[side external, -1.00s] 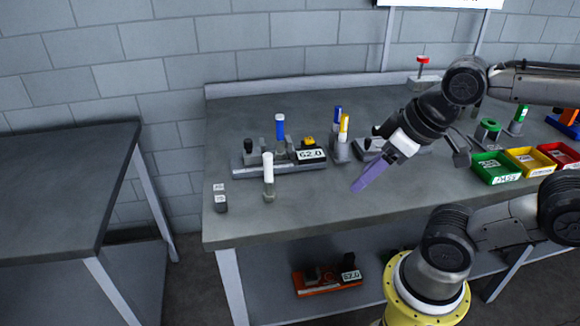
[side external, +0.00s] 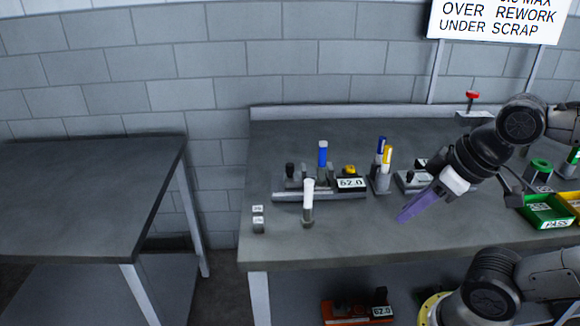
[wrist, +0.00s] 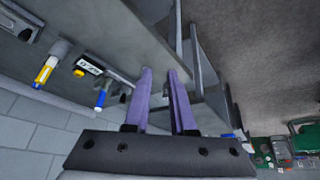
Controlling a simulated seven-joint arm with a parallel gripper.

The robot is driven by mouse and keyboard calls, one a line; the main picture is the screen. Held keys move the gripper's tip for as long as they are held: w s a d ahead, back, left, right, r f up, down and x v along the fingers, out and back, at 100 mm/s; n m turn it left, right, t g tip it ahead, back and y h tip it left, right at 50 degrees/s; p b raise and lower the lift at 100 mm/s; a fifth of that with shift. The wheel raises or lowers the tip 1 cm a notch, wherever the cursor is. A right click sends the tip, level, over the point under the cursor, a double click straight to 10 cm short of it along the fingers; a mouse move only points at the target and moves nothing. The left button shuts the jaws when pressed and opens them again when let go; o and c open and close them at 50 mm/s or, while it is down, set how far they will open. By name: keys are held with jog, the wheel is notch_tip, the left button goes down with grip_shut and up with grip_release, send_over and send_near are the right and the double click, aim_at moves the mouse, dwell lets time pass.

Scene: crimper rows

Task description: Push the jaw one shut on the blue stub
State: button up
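The blue stub (side external: 322,154) stands upright in a grey crimper (side external: 318,196) at the table's middle left, between small grey blocks. A dark-topped block (side external: 290,171) stands left of the stub; whether this is jaw one, and whether any jaw touches the stub, I cannot tell. The blue stub also shows in the wrist view (wrist: 100,98). My gripper (side external: 403,217) has purple fingers and hangs over the table, right of the crimper and apart from it. In the wrist view its two fingers (wrist: 160,72) are apart with nothing between them.
A white stub (side external: 309,187) stands in front of the crimper. A holder (side external: 382,184) with blue and yellow stubs stands between crimper and gripper. A second crimper (side external: 412,180) is partly hidden by my gripper. A green tray (side external: 545,211) is right.

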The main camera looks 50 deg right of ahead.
jog(key=shift+n+t, duration=0.4)
jog(key=shift+n, duration=0.3)
jog(key=w+r, duration=0.1)
jog(key=r, duration=0.1)
jog(key=w+r, duration=0.2)
jog(key=r, duration=0.1)
jog(key=shift+w+a+r, duration=0.25)
jog(key=shift+w+r, duration=0.05)
grip_shut()
jog(key=w+d+r+n, duration=0.1)
jog(key=w+r, duration=0.3)
jog(key=w, duration=0.6)
jog(key=w+d+r+n, duration=0.1)
jog(key=w+r, duration=0.3)
jog(key=w, duration=0.6)
jog(key=g+y, duration=0.1)
jog(key=g, duration=0.2)
send_over(295, 174)
jog(key=w+a, duration=0.3)
notch_tip(295, 174, down, 16)
jog(key=shift+m, duration=0.3)
jog(key=x, duration=0.9)
jog(key=shift+w+d+f, duration=0.1)
jog(key=shift+w, duration=0.15)
jog(key=s, duration=0.1)
jog(key=s+d, duration=0.1)
jog(key=s, duration=0.1)
jog(key=shift+r, duration=0.25)
jog(key=shift+s+d, duration=0.2)
jog(key=shift+s, duration=0.2)
